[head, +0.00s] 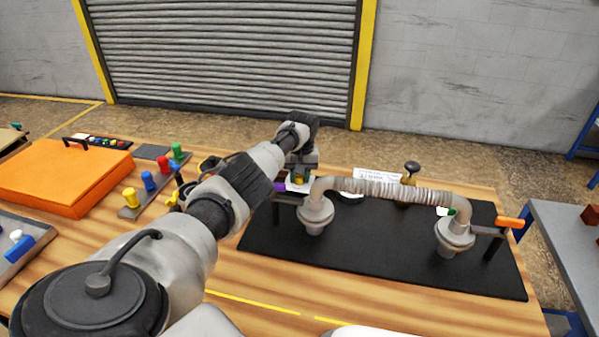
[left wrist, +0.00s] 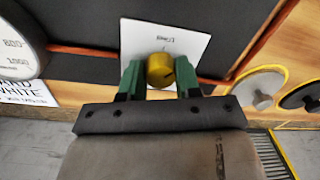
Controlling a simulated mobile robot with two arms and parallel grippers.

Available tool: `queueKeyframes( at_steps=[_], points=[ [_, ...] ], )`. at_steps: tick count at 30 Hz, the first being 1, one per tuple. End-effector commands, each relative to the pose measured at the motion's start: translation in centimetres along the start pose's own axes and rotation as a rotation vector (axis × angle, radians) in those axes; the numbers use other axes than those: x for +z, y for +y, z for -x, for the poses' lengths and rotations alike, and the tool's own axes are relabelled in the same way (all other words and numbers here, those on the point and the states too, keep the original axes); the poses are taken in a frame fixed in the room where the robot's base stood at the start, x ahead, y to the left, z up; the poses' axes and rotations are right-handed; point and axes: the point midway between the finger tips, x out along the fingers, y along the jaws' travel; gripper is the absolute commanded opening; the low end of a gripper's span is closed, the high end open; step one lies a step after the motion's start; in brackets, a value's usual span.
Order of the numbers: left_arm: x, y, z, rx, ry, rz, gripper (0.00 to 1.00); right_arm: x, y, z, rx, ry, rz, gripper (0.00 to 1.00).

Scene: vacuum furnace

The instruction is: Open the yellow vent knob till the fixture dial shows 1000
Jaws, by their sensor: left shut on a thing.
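The yellow vent knob (left wrist: 160,70) sits in front of a white label card (left wrist: 183,42) in the left wrist view. My left gripper (left wrist: 159,78) has its green fingers on both sides of the knob and is shut on it. In the head view my left gripper (head: 301,172) reaches down at the back left of the black mat, with a little yellow showing between its fingers. The dial (left wrist: 18,42) is cut off at the left edge of the wrist view; its 800 and 1000 marks show, but no needle is visible. My right gripper is not in view.
A ribbed hose (head: 390,190) arches between two flanges on the black mat (head: 350,262), close to the right of my left gripper. A rack of coloured knobs (head: 150,190) and an orange case (head: 62,180) lie left. An orange-handled lever (head: 509,222) stands right.

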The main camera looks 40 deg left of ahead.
Motion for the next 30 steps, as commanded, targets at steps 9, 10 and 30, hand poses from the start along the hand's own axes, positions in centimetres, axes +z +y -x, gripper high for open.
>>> queueKeyframes(
  at_steps=[9,10,30],
  points=[
    [0.0,0.0,0.2,0.001,0.016,-0.299,0.09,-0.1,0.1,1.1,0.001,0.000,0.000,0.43],
    [0.0,0.0,0.2,0.000,0.018,-0.327,0.09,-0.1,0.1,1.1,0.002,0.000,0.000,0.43],
    [0.0,-0.1,0.1,-0.001,0.043,-0.827,0.09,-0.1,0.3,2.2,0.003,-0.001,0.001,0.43]
  ],
)
